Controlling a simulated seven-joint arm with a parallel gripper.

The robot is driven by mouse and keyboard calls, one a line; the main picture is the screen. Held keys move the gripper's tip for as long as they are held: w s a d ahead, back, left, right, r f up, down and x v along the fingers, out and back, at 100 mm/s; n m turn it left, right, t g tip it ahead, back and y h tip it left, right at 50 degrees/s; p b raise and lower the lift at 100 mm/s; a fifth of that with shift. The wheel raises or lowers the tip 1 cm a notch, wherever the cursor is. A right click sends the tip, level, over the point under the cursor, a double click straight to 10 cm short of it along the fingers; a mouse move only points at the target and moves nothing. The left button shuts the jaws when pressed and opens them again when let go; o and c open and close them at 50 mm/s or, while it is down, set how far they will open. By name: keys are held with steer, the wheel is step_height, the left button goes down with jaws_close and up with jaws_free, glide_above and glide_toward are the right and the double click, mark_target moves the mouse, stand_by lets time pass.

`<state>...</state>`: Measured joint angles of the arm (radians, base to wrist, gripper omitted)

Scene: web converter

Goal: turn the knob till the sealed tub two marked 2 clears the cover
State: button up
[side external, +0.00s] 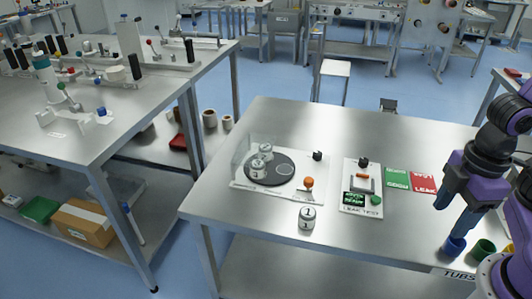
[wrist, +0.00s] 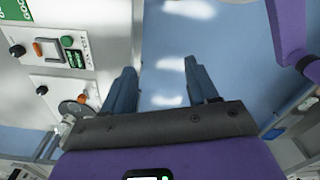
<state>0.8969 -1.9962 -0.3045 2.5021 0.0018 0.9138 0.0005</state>
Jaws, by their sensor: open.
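The station (side external: 240,184) has a dark round turntable (side external: 283,168) with whitish tubs (side external: 258,166) at its left side, by a clear cover (side external: 241,151). Their marks are too small to read. An orange knob (side external: 309,183) stands at the station's right front; it also shows in the wrist view (wrist: 83,98). A tub marked 1 (side external: 307,217) stands on the table in front of the station. My gripper (side external: 459,228) is at the table's right end, far from the knob. In the wrist view my gripper (wrist: 163,88) is open, with nothing between its fingers.
A leak test unit (side external: 349,205) with a green button (side external: 376,200) stands right of the station. Green (side external: 396,178) and red (side external: 424,182) mats lie beyond it. A blue round item (side external: 455,246) and a green cup (side external: 483,248) are near my gripper. The table's front middle is clear.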

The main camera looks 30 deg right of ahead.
steer(key=w+a+n+t+h, duration=0.1)
steer(key=w+a+n, duration=0.2)
steer(key=w, duration=1)
steer(key=w+a+n+t+h, duration=0.1)
steer(key=w+a+n, duration=0.2)
steer(key=w, duration=0.9)
steer(key=n+h, duration=0.2)
steer(key=n, duration=0.3)
glide_above(317, 153)
steer(key=s+a, duration=0.4)
steer(key=a, duration=0.2)
step_height(317, 153, down, 6)
steer(key=x, duration=1.7)
steer(key=shift+w+d, duration=0.2)
steer(key=shift+d, duration=0.1)
steer(key=c, duration=1)
